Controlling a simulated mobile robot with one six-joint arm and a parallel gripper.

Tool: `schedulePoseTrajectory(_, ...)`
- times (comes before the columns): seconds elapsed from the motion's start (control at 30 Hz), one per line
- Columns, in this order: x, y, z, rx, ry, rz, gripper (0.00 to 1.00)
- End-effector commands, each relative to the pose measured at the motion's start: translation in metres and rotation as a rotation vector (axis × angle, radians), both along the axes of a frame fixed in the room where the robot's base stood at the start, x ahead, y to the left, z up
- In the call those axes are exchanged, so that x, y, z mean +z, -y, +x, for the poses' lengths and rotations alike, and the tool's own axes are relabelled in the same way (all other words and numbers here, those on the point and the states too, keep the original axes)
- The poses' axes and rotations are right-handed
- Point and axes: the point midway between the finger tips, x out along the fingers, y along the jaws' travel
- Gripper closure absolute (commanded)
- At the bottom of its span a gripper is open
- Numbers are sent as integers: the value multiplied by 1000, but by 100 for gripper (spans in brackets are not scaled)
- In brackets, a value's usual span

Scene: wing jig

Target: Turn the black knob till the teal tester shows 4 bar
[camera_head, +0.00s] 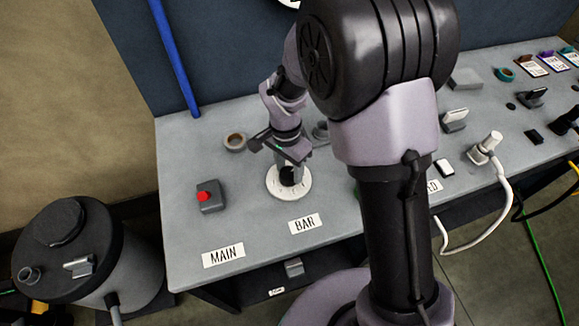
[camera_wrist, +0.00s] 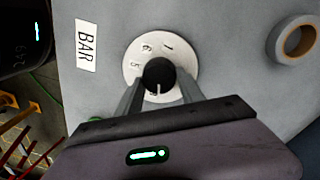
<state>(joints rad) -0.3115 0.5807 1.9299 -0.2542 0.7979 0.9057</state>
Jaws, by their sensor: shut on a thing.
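The black knob (camera_wrist: 158,72) stands at the middle of a round white dial plate (camera_wrist: 133,60) with marks around it. My gripper (camera_wrist: 160,86) is shut on the knob, one finger on each side. A pale pointer line on the knob points down toward my gripper in the wrist view. In the head view the dial plate (camera_head: 291,192) lies behind the BAR label, and my gripper (camera_head: 288,172) reaches down onto it and partly hides the knob. The lower part of the dial is hidden by my gripper in the wrist view. I cannot make out the teal tester or its reading.
The BAR label (camera_wrist: 87,46) and MAIN label (camera_head: 223,256) lie on the grey bench (camera_head: 185,150). A box with a red button (camera_head: 210,197) stands left of the dial. A tape roll (camera_head: 235,142) lies behind. A white hose fitting (camera_head: 490,143) and several small parts are at right.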

Motion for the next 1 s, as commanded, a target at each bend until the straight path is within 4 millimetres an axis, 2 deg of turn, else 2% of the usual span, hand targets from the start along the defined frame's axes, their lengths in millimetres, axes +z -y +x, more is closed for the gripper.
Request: schedulePoseTrajectory(1.0, 2, -4, 0, 946, 0, 0, 95)
